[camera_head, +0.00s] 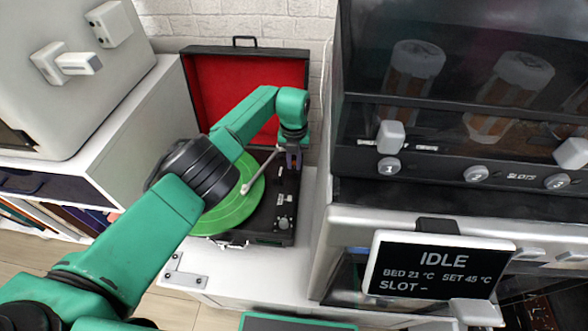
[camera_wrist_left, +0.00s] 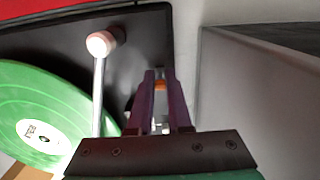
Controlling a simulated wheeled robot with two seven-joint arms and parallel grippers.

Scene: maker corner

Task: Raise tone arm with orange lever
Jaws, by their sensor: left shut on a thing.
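The record player (camera_head: 262,238) is an open black case with a green record (camera_head: 226,212) on it. The silver tone arm (camera_head: 258,172) reaches over the record; I cannot tell whether its tip touches it. In the left wrist view the tone arm (camera_wrist_left: 98,95) runs beside my fingers, with a pinkish round end (camera_wrist_left: 100,43). My left gripper (camera_head: 293,160) is down at the deck's back right. In the left wrist view its purple fingers are closed around the orange lever (camera_wrist_left: 160,85), mostly hidden between them. My right gripper is out of view.
The red-lined lid (camera_head: 215,85) stands open behind the deck. A large machine with an IDLE display (camera_head: 440,265) stands close on the right. A grey machine (camera_head: 60,110) is at the left.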

